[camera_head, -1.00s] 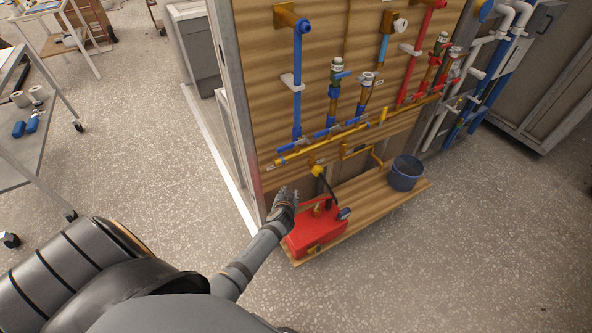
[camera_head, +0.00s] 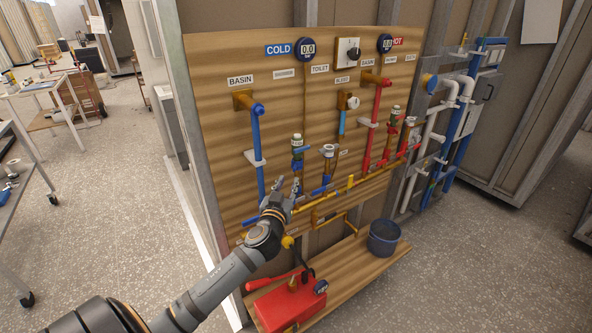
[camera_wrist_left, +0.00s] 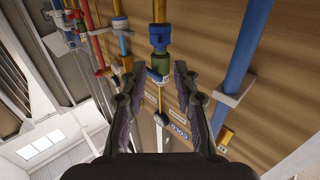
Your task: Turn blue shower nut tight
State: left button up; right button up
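The blue shower nut (camera_wrist_left: 159,34) appears to be the blue collar beside a green fitting (camera_wrist_left: 157,66) on the shower pipe in the left wrist view, where the board looks upside down. In the head view, the blue part (camera_head: 297,162) sits just below the green fitting (camera_head: 297,146), under the shower label. My left gripper (camera_head: 281,189) is in front of the board, low and left of the collar. In the left wrist view its fingers (camera_wrist_left: 160,70) are apart and empty, with the green fitting visible between them. I cannot tell any contact. My right gripper is not in view.
A long blue basin pipe (camera_head: 259,150) runs left of the shower pipe. Yellow pipework (camera_head: 350,182) crosses below. A red pump box (camera_head: 288,305) and blue bucket (camera_head: 383,238) stand on the ledge. Red hot pipes (camera_head: 374,125) are to the right.

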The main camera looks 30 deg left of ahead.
aim_at(294, 170)
pick_arm(q)
jog(key=p+x, duration=0.1)
jog(key=x, duration=0.6)
jog(key=shift+p, duration=0.3)
jog(key=shift+w+a, duration=0.2)
jog(key=shift+w, duration=0.3)
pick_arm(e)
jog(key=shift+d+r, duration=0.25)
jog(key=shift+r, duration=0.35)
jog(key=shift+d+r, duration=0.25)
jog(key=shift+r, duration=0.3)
pick_arm(q)
jog(key=shift+c, duration=0.3)
grip_shut()
